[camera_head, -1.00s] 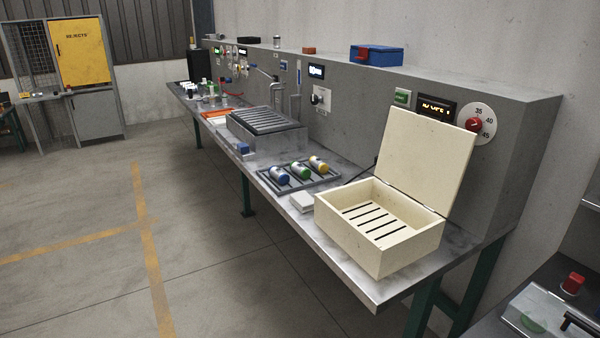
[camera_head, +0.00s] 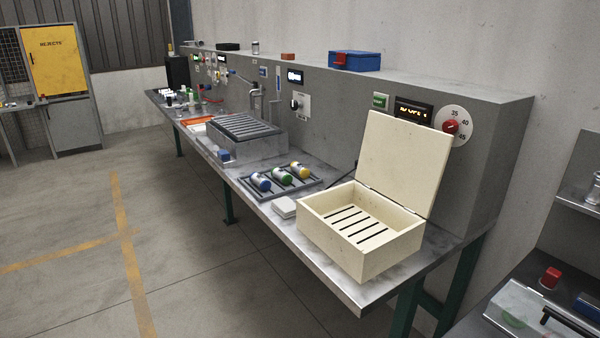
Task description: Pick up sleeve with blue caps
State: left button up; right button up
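The sleeve with blue caps (camera_head: 261,182) lies in a dark rack (camera_head: 312,184) on the metal bench. It is the leftmost of three sleeves there. A sleeve with green caps (camera_head: 281,176) lies in the middle and one with yellow caps (camera_head: 299,170) lies at the right. Neither of my grippers shows in the head view, so their state is hidden.
An open cream box (camera_head: 385,262) with a slotted floor stands on the near end of the bench (camera_head: 352,297). A white block (camera_head: 284,207) sits between box and rack. A grey slatted basin (camera_head: 262,148) stands behind the rack. The floor at left is clear.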

aim_at(264, 184)
jog(key=i+j+z, duration=0.1)
jog(key=z, duration=0.3)
jog(key=i+j+z, duration=0.1)
jog(key=z, duration=0.3)
jog(key=i+j+z, duration=0.15)
jog(key=j, duration=0.2)
jog(key=i+j+z, duration=0.15)
jog(key=j, duration=0.25)
jog(key=i+j+z, duration=0.15)
jog(key=j, duration=0.25)
jog(key=i+j, duration=0.1)
jog(key=j, duration=0.3)
jog(key=i+j, duration=0.1)
jog(key=j, duration=0.35)
